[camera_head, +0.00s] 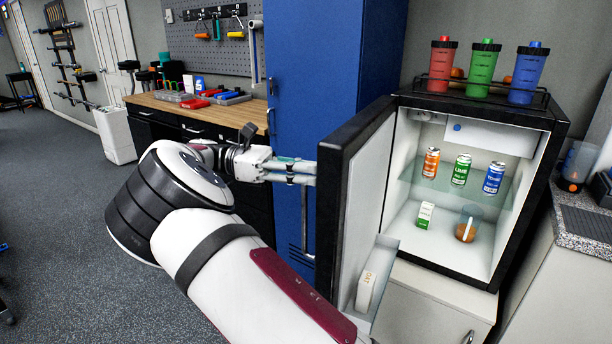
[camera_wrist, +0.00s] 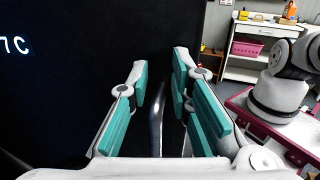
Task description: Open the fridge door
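The small black fridge (camera_head: 435,265) stands on a white cabinet. Its door (camera_head: 365,170) is swung wide open to the left, showing the white interior. My gripper (camera_head: 300,172) is at the outer face of the door, near its free edge. In the wrist view, the door's black outer face (camera_wrist: 70,75) fills the left side. A dark metal handle bar (camera_wrist: 157,115) stands between the teal-padded fingers of my gripper (camera_wrist: 165,80). The fingers are apart, with visible gaps beside the bar. The fingertips' contact with the door is hidden in the head view.
Inside the fridge are an orange can (camera_head: 431,162), a green can (camera_head: 461,169) and a blue can (camera_head: 494,178). Shaker bottles (camera_head: 483,68) stand on top. A blue locker (camera_head: 310,80) and a workbench (camera_head: 220,108) are behind the arm.

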